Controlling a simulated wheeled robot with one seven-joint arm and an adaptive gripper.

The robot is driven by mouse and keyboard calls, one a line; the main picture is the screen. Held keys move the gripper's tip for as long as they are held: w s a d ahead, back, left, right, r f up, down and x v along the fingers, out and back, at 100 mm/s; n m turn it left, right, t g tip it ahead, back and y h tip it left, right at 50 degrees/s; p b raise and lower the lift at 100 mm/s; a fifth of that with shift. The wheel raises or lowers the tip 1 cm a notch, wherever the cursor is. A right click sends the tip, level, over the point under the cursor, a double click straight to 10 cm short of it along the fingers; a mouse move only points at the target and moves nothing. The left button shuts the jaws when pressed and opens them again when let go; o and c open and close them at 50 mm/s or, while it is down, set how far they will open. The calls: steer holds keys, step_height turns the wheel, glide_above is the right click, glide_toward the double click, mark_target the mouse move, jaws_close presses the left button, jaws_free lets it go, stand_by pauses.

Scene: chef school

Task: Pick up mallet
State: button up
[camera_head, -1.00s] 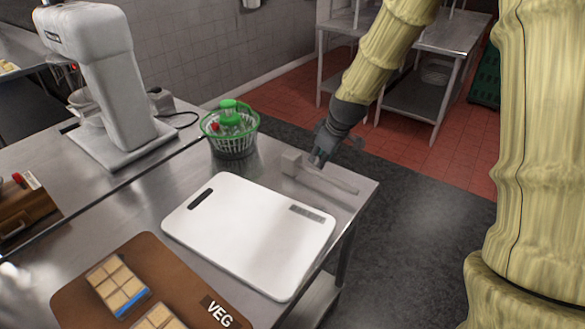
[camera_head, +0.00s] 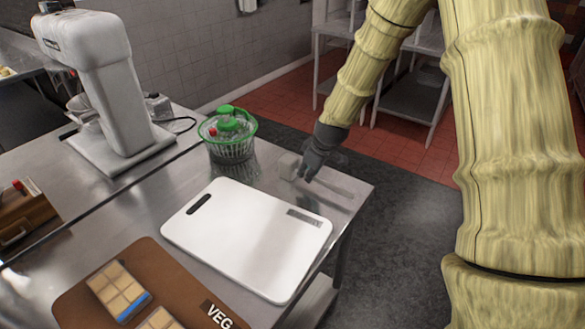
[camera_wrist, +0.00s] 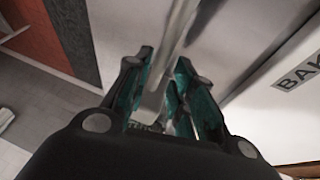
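The mallet (camera_head: 335,188) is a pale grey tool lying on the steel table near its far right corner. Its block-like head (camera_head: 288,167) is at the left, and its handle points right toward the table edge. My gripper (camera_head: 306,178) is low over the mallet, beside its head, and hides part of it. In the wrist view, my gripper (camera_wrist: 158,78) has its two teal-padded fingers apart. A grey bar that looks like the handle (camera_wrist: 176,38) runs down toward the gap between them. Whether the fingers touch it cannot be told.
A white cutting board (camera_head: 245,235) lies just in front of the mallet; its labelled edge (camera_wrist: 290,75) is close to my gripper. A green-rimmed salad spinner (camera_head: 230,145) stands to the left. A brown board (camera_head: 85,290) and a white mixer (camera_head: 105,90) are farther left.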

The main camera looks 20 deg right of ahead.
mark_target(306, 174)
steer(key=shift+p+x, duration=0.65)
steer(key=shift+x, duration=1.25)
steer(key=shift+w, duration=0.15)
steer(key=shift+r, duration=0.1)
jaws_close()
